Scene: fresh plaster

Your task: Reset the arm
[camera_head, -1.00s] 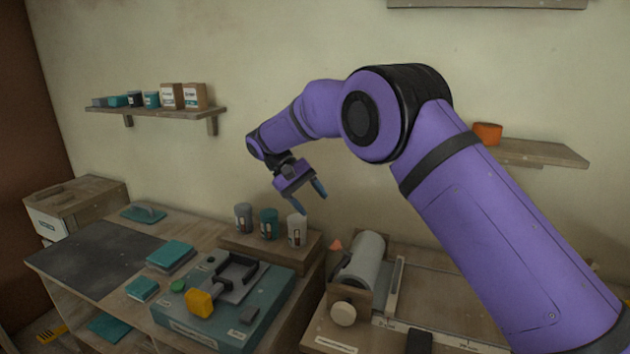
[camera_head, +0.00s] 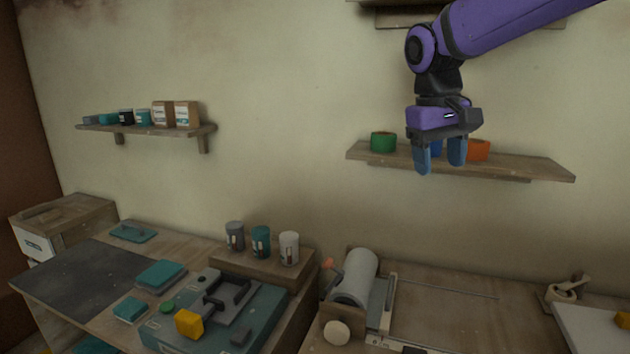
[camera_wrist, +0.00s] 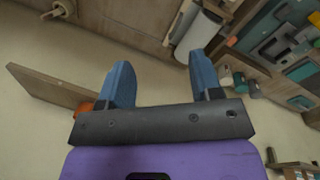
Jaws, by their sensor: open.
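My gripper (camera_head: 440,160) is at the upper right of the head view, in front of the right wall shelf, with its blue fingers pointing down. The fingers are apart and nothing is between them. My purple arm reaches in from the upper right corner. In the wrist view my gripper (camera_wrist: 160,85) shows both blue fingers spread, with bare wall and the bench beyond them.
The right shelf (camera_head: 530,168) holds a green pot (camera_head: 383,142), an orange pot (camera_head: 478,150) and a blue item partly hidden behind my gripper. Below, the bench carries a roller (camera_head: 355,278), several cups and a teal machine (camera_head: 265,330). The wall between the shelves is clear.

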